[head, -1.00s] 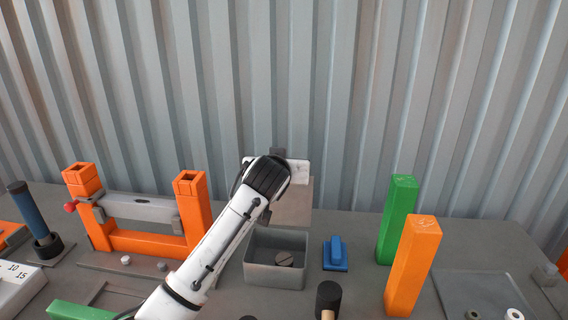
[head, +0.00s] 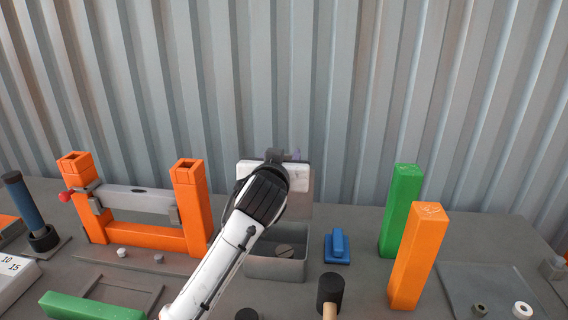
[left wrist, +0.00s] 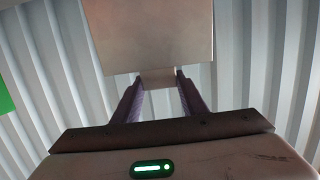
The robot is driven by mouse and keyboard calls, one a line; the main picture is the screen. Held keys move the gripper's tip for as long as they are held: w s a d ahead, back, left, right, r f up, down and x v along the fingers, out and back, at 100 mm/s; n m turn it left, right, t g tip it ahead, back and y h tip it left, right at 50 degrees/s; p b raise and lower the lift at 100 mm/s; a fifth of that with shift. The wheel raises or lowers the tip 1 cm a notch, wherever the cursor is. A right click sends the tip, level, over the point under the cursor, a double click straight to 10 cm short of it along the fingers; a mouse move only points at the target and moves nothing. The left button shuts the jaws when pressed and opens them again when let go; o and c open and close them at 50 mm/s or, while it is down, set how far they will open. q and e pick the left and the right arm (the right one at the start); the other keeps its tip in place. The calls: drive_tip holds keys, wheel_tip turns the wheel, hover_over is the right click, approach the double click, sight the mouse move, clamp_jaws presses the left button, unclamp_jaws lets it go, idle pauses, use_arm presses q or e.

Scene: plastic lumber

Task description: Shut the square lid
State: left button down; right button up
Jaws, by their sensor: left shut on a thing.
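The square lid (head: 302,209) is a grey panel standing raised at the back of the open grey box (head: 272,268). A round slotted piece (head: 285,250) lies inside the box. My left gripper (head: 281,156) is at the top of the lid, its arm crossing in front of the box's left part and hiding much of the lid. In the left wrist view the lid (left wrist: 150,35) fills the top middle, and its small tab (left wrist: 157,79) sits between my purple fingers. The left gripper is shut on that tab. My right gripper is not in view.
A blue block with a handle (head: 337,249) and a black-headed mallet (head: 330,289) stand right of the box. Green (head: 401,210) and orange (head: 417,255) posts rise further right. An orange frame (head: 188,208) stands left. A corrugated wall (head: 400,80) closes the back.

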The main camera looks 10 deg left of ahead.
use_arm(q)
drive_tip(key=s+t+b, duration=0.3)
drive_tip(key=s+b, duration=0.2)
drive_tip(key=s, duration=0.1)
drive_tip(key=shift+s+f+b, duration=0.25)
drive_tip(key=shift+b, duration=0.15)
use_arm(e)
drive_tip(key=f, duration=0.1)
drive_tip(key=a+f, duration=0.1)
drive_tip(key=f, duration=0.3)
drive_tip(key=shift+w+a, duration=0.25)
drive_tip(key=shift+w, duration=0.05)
